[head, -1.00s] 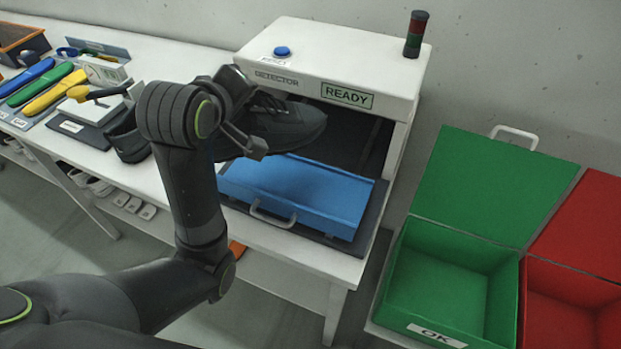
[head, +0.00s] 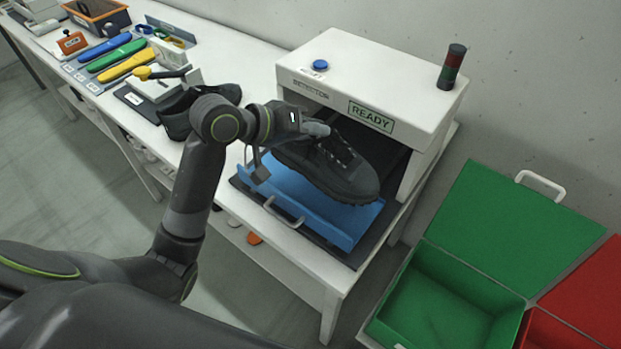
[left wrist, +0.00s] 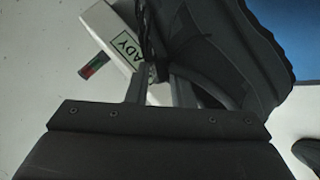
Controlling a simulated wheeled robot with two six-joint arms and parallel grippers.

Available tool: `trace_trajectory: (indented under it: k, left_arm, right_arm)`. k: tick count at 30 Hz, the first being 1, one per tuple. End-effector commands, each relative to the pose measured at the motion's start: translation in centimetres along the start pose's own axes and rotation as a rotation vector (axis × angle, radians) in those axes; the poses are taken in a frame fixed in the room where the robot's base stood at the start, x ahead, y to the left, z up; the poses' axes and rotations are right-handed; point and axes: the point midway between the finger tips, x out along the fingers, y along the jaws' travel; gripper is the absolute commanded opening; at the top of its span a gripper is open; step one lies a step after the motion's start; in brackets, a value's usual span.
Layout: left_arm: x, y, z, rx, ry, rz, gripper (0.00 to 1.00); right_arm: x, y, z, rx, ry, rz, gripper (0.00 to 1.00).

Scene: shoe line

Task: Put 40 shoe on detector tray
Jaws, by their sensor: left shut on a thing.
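A black shoe (head: 330,165) is held by my left gripper (head: 312,130), above the blue detector tray (head: 290,190). The shoe's toe points right, and it hides part of the tray. The tray is pulled out at the front of the white detector (head: 370,75), whose label reads READY. In the left wrist view the shoe (left wrist: 215,50) fills the upper middle, between and beyond the fingers (left wrist: 158,85). Another black shoe (head: 180,112) stands on the table behind my left arm. I cannot read a size on either shoe. My right gripper is not in view.
Green (head: 455,300) and red (head: 560,330) bins with raised lids stand at the lower right. Coloured insoles or tools (head: 115,55), a yellow-handled device (head: 160,75) and an orange-brown bin (head: 100,15) occupy the table's left part. A signal lamp (head: 453,65) stands on the detector.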

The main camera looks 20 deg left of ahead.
Motion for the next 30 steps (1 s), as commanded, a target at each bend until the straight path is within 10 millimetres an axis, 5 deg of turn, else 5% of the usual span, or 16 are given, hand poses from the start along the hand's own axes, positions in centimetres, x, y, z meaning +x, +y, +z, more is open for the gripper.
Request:
trace_trajectory:
  k: [18,30]
  left_arm:
    - [4.5,-5.8,4.7,-0.005,-0.003,0.001,0.00]
    - [4.9,-6.3,5.0,0.000,0.000,0.001,0.00]
  right_arm:
    - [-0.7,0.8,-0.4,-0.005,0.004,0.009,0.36]
    - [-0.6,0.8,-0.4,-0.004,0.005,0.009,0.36]
